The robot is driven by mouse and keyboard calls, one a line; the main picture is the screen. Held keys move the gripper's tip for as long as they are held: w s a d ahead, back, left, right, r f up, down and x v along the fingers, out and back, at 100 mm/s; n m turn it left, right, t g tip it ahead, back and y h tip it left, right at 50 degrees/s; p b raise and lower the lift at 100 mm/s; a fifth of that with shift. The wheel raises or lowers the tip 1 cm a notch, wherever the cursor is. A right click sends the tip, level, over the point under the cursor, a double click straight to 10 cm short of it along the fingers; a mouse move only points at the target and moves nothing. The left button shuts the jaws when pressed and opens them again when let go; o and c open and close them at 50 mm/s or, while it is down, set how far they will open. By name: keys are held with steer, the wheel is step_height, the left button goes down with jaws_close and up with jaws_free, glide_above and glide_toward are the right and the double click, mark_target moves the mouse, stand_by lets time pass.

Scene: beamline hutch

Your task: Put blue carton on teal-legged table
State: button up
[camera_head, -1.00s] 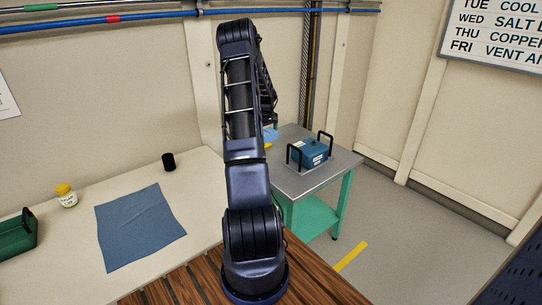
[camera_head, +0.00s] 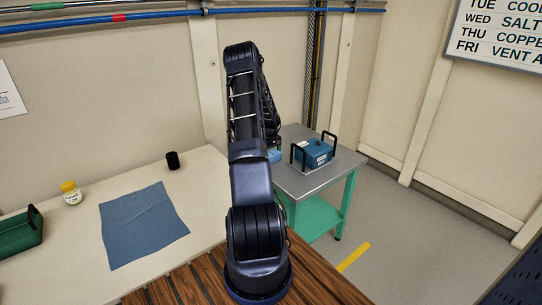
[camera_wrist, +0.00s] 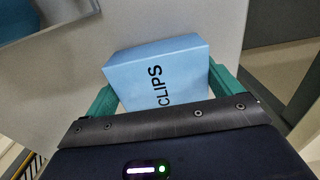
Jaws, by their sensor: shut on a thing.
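The blue carton (camera_wrist: 160,72) is a light-blue box marked "CLIPS". In the wrist view it sits between the two teal fingers of my gripper (camera_wrist: 163,88), which is shut on it. In the head view a small piece of the carton (camera_head: 274,155) shows beside my arm, and my gripper is hidden behind the arm. The teal-legged table (camera_head: 308,186) has a grey top and a teal lower shelf. The carton is over its left part; its grey top (camera_wrist: 215,22) lies behind the carton in the wrist view. I cannot tell whether they touch.
A darker blue case (camera_head: 314,153) with black handles stands on the table, right of the carton. A white bench (camera_head: 85,245) at left holds a blue cloth (camera_head: 143,225), black cup (camera_head: 173,160), yellow-lidded jar (camera_head: 71,192) and green bin (camera_head: 20,235).

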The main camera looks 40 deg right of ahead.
mark_target(271, 153)
steer(key=shift+f, duration=0.15)
steer(key=o, duration=0.7)
step_height(271, 153, up, 12)
steer(key=s+a+r+t, duration=0.1)
steer(key=s+a+r, duration=0.2)
steer(key=a+r, duration=1.05)
steer(key=s+a+r+t, duration=0.1)
steer(key=s+a+r, duration=0.3)
steer(key=a+r, duration=1)
steer(key=s+a+r+t, duration=0.1)
steer(key=s+a+r, duration=0.2)
steer(key=s+a, duration=0.35)
steer(key=s+a+r, duration=0.3)
steer(key=s+a, duration=0.3)
steer(key=a, duration=0.2)
steer(key=shift+t, duration=0.8)
steer(key=s+a, duration=0.2)
steer(key=s, duration=0.3)
steer(key=s+a, duration=0.3)
steer(key=s, duration=0.2)
steer(key=s+a+f, duration=0.1)
steer(key=s+a, duration=0.2)
steer(key=s, duration=0.2)
steer(key=shift+s, duration=0.1)
